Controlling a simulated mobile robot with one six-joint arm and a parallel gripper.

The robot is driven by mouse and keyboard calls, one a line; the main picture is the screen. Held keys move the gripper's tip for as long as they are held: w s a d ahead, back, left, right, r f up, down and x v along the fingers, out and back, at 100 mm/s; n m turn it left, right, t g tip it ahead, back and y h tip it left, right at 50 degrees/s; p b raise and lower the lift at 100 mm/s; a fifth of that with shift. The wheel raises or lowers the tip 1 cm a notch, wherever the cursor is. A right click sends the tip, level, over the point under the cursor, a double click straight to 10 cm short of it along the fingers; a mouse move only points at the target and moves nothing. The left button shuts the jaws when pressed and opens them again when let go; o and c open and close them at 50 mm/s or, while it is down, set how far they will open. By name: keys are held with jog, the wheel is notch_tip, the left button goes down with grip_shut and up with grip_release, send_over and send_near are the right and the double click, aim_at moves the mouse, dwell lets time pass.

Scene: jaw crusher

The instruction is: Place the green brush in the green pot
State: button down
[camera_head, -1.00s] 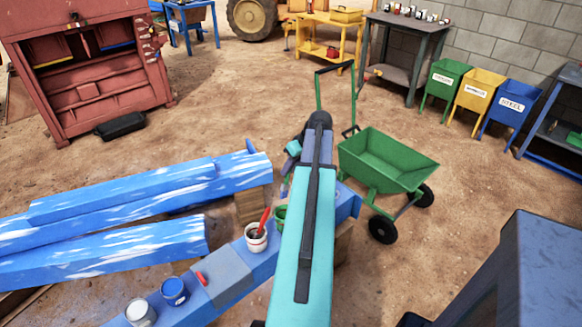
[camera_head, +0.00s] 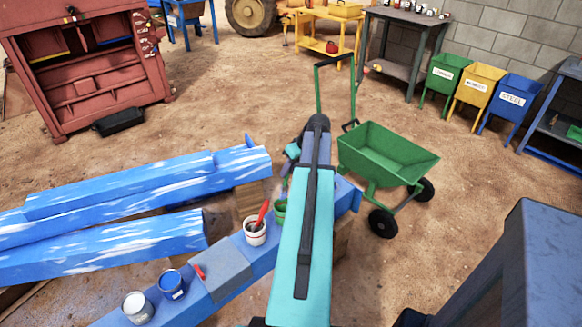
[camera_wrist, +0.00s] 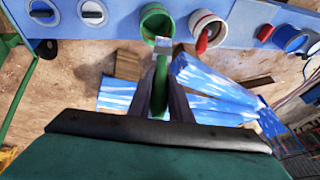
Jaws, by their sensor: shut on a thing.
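The green brush is held by its green handle (camera_wrist: 160,88) in my gripper (camera_wrist: 162,92) in the wrist view. Its pale head overlaps the near rim of the green pot (camera_wrist: 157,22) there; I cannot tell whether it is above, beside or inside the pot. In the head view the green pot (camera_head: 281,208) stands on the blue beam, partly hidden behind my arm. My gripper (camera_head: 287,180) is close above it, mostly covered by the arm.
A white pot (camera_head: 255,230) with a red brush stands beside the green pot on the blue beam (camera_head: 240,252). Blue and white paint cans are farther along it. A green wheelbarrow (camera_head: 388,152) stands to the right. Large painted blue beams (camera_head: 120,190) lie at the left.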

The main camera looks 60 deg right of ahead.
aim_at(284, 190)
notch_tip(284, 190, down, 12)
jog(key=b, duration=0.5)
jog(key=shift+r+b, duration=0.15)
jog(key=shift+b, duration=0.25)
dwell(0.3)
jog(key=c, duration=1.5)
grip_release()
jog(key=shift+c, duration=0.2)
jog(key=shift+s, duration=0.1)
jog(key=shift+s+d, duration=0.15)
jog(key=shift+s, duration=0.9)
jog(key=shift+s+d, duration=0.1)
jog(key=shift+s, duration=0.9)
jog(key=shift+w, duration=0.1)
